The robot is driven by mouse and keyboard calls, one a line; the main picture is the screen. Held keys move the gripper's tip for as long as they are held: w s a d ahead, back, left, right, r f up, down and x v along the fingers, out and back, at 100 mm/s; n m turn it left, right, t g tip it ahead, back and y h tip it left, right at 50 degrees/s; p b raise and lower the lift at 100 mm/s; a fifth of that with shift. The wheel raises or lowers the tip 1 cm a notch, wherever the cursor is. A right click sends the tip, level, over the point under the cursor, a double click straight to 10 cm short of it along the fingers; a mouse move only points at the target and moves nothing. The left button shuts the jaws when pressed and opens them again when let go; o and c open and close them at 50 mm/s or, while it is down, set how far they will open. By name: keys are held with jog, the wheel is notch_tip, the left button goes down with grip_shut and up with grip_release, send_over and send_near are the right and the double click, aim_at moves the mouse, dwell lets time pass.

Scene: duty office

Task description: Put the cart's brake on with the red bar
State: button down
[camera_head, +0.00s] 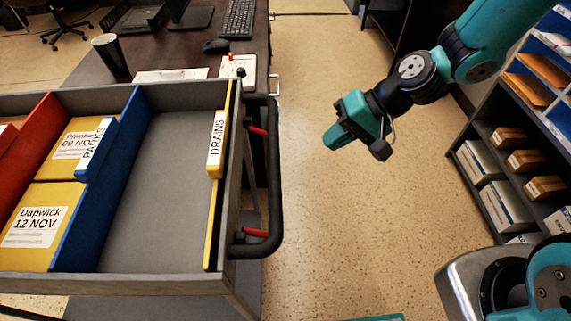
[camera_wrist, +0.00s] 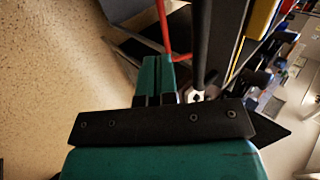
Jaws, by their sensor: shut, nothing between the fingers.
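The grey cart (camera_head: 145,285) stands at the left with an open top tray. A black handle (camera_head: 275,180) runs along its right side, with short red pieces (camera_head: 256,131) near its two ends. My gripper (camera_head: 333,138) hangs over the floor to the right of the handle, apart from it. Its teal fingers (camera_wrist: 158,70) are together and empty. In the wrist view a thin red bar (camera_wrist: 163,28) shows beyond the fingertips, with its end partly hidden behind them. I cannot tell whether it is one of the red pieces by the handle.
The tray holds yellow folders (camera_head: 40,215), a blue divider (camera_head: 110,180) and a yellow strip labelled DRAINS (camera_head: 216,145). A desk (camera_head: 150,55) with a black cup (camera_head: 110,57) is behind the cart. A shelf unit (camera_head: 480,150) stands at the right. The floor (camera_head: 340,225) between is clear.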

jog(key=x, duration=1.4)
jog(key=shift+f, duration=0.1)
